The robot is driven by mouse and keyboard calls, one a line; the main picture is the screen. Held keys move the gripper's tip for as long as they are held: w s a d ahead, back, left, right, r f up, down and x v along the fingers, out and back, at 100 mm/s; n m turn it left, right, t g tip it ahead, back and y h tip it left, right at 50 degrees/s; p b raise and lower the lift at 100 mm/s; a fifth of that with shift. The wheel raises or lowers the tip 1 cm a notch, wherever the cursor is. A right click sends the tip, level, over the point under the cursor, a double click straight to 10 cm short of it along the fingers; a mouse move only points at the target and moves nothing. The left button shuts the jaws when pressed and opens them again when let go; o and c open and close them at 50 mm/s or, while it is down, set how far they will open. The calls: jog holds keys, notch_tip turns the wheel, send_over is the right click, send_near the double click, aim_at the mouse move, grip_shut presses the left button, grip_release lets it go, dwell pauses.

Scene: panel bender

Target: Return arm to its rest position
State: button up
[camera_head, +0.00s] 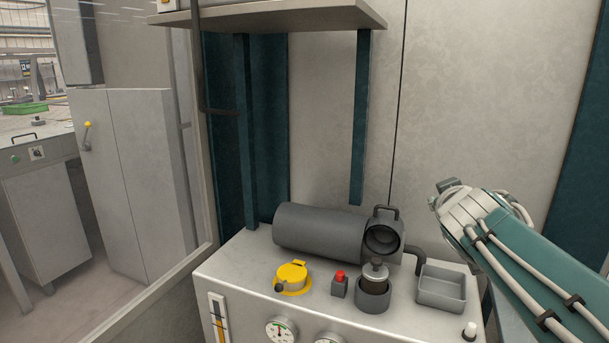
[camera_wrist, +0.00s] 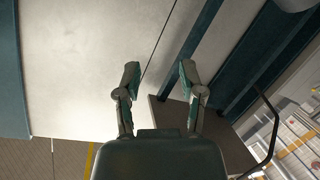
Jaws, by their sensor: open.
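My gripper (camera_wrist: 160,78) shows in the wrist view with its two fingers spread apart and nothing between them. It faces the pale wall panels. In the head view my arm (camera_head: 535,250) comes in from the lower right, folded up beside the machine top, and its wrist end is to the right of the grey cylinder. The fingers are hidden or too small to make out there. My arm looks clear of the bench objects.
The machine top (camera_head: 235,268) holds a grey cylinder (camera_head: 318,232) with an open end, a yellow lid (camera_head: 292,277), a red button (camera_head: 340,276), a metal plug in a dark cup (camera_head: 373,294) and a grey tray (camera_head: 441,291). A shelf (camera_head: 270,15) overhangs at the back.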

jog(key=s+a+f+m+g+y, duration=0.1)
jog(key=s+a+f+g, duration=0.3)
jog(key=s+f, duration=0.6)
jog(key=s+a+f+m+g+y, duration=0.1)
jog(key=s+a+f+g+y, duration=0.2)
jog(key=s+f, duration=0.7)
jog(key=s+a+g, duration=0.2)
jog(key=s, duration=0.2)
jog(key=shift+s+a+f+m, duration=0.15)
jog(key=shift+s+a+m, duration=0.05)
jog(key=shift+s+m, duration=0.1)
